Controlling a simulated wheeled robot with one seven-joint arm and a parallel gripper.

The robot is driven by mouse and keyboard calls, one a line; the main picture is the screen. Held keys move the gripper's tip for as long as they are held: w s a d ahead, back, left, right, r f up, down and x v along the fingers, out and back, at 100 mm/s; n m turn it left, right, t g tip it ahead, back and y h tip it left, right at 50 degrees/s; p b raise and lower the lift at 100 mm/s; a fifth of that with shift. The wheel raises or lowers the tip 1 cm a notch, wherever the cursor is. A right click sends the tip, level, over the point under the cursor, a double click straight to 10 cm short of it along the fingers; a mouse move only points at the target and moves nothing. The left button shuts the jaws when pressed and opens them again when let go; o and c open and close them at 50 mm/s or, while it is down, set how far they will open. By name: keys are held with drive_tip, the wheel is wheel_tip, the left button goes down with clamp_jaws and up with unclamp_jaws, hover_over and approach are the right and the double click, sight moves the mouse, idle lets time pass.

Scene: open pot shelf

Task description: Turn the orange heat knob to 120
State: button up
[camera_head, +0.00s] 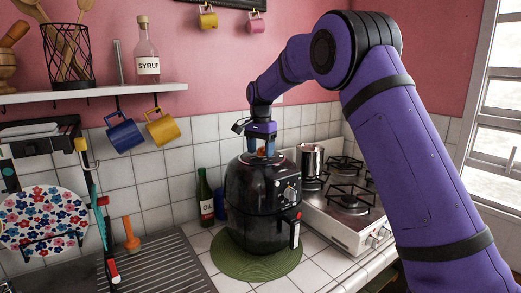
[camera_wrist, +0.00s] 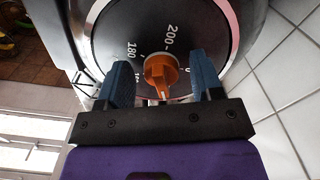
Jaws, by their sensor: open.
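The orange heat knob (camera_wrist: 160,72) sits at the middle of a dark dial (camera_wrist: 208,28) with white numbers in the wrist view. I can read 180 and 200; other marks are partly hidden by my fingers and the knob. No 120 mark shows. My gripper (camera_wrist: 163,80) is open, its two blue fingers on either side of the knob with a gap at each side. In the head view, my gripper (camera_head: 262,149) points down at the top of the black air fryer (camera_head: 255,195), and the knob is mostly hidden there.
The air fryer stands on a round green mat (camera_head: 232,267) on a tiled counter. A gas stove (camera_head: 345,232) with a metal pot (camera_head: 311,160) is at its right. Green bottle (camera_head: 205,197) stands at its left. Mugs (camera_head: 125,133) hang from the shelf (camera_head: 90,95).

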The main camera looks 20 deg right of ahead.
sight(261, 148)
wheel_tip(261, 148, up, 11)
idle(0.5)
drive_tip(key=shift+f, duration=0.1)
drive_tip(key=s+d+r+n+t, duration=0.1)
drive_tip(key=s+d+r+n, duration=0.1)
drive_tip(key=s, duration=0.6)
drive_tip(key=s+d+r+n+t, duration=0.1)
drive_tip(key=s+d+r, duration=0.15)
drive_tip(key=s, duration=0.65)
drive_tip(key=s+d+r+n+t, duration=0.1)
drive_tip(key=s+d+r+n, duration=0.1)
drive_tip(key=s, duration=0.6)
drive_tip(key=s+f+n, duration=0.1)
drive_tip(key=s+f, duration=0.2)
drive_tip(key=s, duration=0.4)
drive_tip(key=s+f+n+t, duration=0.1)
drive_tip(key=s+f, duration=0.3)
drive_tip(key=s, duration=0.4)
drive_tip(key=s+d+f+n+t, duration=0.1)
drive_tip(key=s+f+n, duration=0.1)
drive_tip(key=s, duration=0.6)
drive_tip(key=shift+f+n, duration=0.4)
drive_tip(key=shift+f, duration=0.4)
